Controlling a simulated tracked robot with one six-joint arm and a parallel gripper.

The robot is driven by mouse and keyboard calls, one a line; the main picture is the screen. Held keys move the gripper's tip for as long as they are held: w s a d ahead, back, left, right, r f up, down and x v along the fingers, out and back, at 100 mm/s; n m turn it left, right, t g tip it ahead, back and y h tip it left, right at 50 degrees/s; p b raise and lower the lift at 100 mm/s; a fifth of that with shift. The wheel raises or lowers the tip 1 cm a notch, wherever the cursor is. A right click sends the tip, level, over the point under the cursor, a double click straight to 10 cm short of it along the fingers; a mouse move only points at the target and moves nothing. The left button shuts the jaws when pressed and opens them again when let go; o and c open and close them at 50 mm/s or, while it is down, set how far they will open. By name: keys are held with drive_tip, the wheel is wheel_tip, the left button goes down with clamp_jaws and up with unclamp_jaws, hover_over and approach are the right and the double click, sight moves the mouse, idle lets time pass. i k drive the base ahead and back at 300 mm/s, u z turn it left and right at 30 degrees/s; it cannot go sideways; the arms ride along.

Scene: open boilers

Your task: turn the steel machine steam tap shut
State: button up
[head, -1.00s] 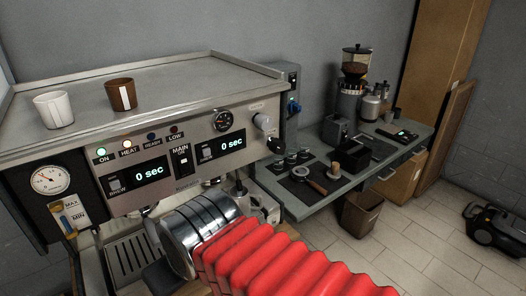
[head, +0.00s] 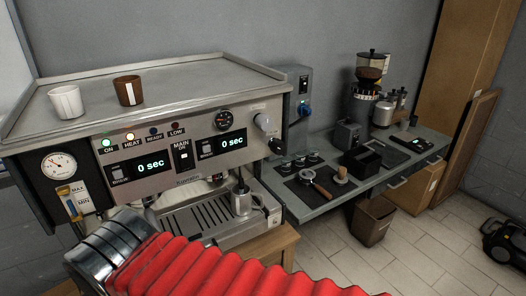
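The steel espresso machine (head: 200,120) stands at the left and centre of the head view. Its steam tap (head: 263,122) is a pale round knob at the right end of the front panel, with a small label above it. I cannot tell from here how far the tap is turned. A black part (head: 277,145) sticks out just below and right of the knob. My arm, with red bellows and a steel cuff, crosses the bottom of the view, low and left of the tap and apart from it. My gripper itself is not in view.
A white cup (head: 66,102) and a brown cup (head: 128,91) stand on the machine's top. A steel jug (head: 241,200) is by the drip tray (head: 196,215). A side counter (head: 318,208) holds a grinder (head: 368,90). A bin (head: 372,220) stands on the floor at right.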

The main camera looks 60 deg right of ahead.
sight(278, 147)
drive_tip(key=u, duration=1.05)
drive_tip(key=i, duration=0.35)
drive_tip(key=z, duration=2.75)
